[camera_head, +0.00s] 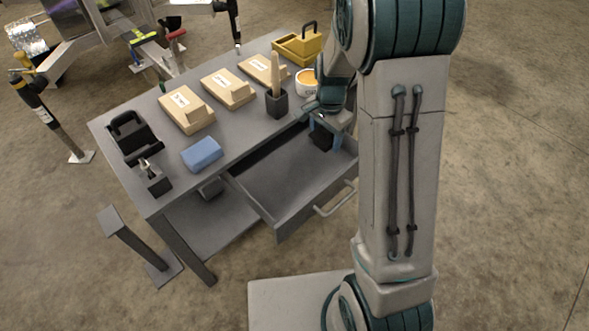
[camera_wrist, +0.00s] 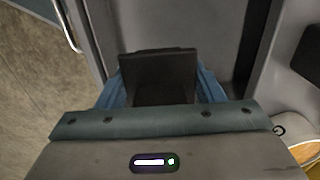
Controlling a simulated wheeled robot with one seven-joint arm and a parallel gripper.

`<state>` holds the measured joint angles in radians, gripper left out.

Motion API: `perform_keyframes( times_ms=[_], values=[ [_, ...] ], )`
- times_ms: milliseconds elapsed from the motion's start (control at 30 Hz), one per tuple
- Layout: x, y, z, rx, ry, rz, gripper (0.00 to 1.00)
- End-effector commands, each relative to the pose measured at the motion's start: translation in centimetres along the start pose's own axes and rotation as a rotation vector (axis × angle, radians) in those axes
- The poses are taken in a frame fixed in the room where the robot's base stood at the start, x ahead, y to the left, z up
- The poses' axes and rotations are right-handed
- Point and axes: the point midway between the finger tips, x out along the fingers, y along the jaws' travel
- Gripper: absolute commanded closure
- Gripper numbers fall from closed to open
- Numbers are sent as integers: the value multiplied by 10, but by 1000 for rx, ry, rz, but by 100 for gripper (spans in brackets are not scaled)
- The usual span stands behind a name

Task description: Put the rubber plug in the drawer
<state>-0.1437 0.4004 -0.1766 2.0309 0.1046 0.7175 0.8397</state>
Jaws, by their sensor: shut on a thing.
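My gripper (camera_head: 325,127) is shut on a black block, the rubber plug (camera_head: 321,139), at the back right part of the open drawer (camera_head: 285,190). In the wrist view the plug (camera_wrist: 158,72) sits between the blue fingers of my gripper (camera_wrist: 160,88). The grey drawer floor (camera_wrist: 205,25) shows behind it. I cannot tell whether the plug touches the drawer floor. The drawer is pulled out from under the grey table, and its visible floor is bare.
On the table (camera_head: 228,142) are several tan boxes (camera_head: 187,109), a black holder (camera_head: 276,102), a blue block (camera_head: 202,154), a yellow tray (camera_head: 298,46), an orange-topped tub (camera_head: 306,80) and a black tray (camera_head: 131,136). The drawer handle (camera_head: 336,201) sticks out in front.

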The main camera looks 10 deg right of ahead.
Motion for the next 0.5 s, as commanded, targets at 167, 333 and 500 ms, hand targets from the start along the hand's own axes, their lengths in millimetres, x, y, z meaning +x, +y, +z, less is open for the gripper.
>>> perform_keyframes(
  times_ms=[167,333,500],
  values=[
    [37,1,1,7,-3,5,63],
    [58,1,0,6,-1,3,63],
    [71,1,0,6,-2,3,63]
  ],
)
